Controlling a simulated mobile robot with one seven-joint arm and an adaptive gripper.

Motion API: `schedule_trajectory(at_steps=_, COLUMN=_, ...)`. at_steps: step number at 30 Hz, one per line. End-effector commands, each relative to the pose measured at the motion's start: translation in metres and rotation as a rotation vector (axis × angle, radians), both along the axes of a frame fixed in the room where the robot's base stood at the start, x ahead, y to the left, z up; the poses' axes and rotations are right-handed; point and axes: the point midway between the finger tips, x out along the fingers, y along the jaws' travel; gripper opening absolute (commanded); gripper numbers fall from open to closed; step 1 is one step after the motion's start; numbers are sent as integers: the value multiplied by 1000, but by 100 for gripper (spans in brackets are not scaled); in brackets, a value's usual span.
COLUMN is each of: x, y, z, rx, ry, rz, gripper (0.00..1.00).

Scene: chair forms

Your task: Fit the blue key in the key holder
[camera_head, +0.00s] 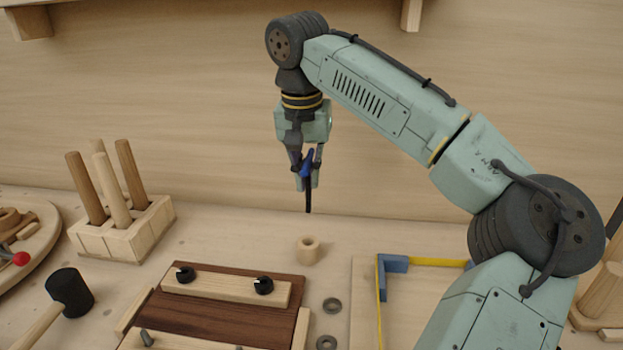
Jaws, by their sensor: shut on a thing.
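The blue key (307,162) is held between the fingers of my gripper (306,174), with a dark thin shaft pointing down below the fingertips. The key hangs nearly upright in the air. A small round wooden piece with a hole in its top (308,251) stands on the table below the key and looks like the key holder. The key's lower tip appears above it in the picture and apart from it. The fingers hide part of the key.
A wooden block with upright pegs (121,228) stands at the left, near a black-headed mallet (70,291). A dark wooden board with black knobs (225,290) lies in front. Metal washers (332,305) and a yellow-and-blue frame (395,264) lie to the right.

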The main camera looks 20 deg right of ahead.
Motion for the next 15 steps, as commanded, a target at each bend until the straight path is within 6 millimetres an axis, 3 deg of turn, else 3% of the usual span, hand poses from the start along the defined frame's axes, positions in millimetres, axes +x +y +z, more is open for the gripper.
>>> schedule_trajectory(at_steps=15, x=0, y=0, z=-42, rx=-1, ry=-1, rz=1, gripper=0)
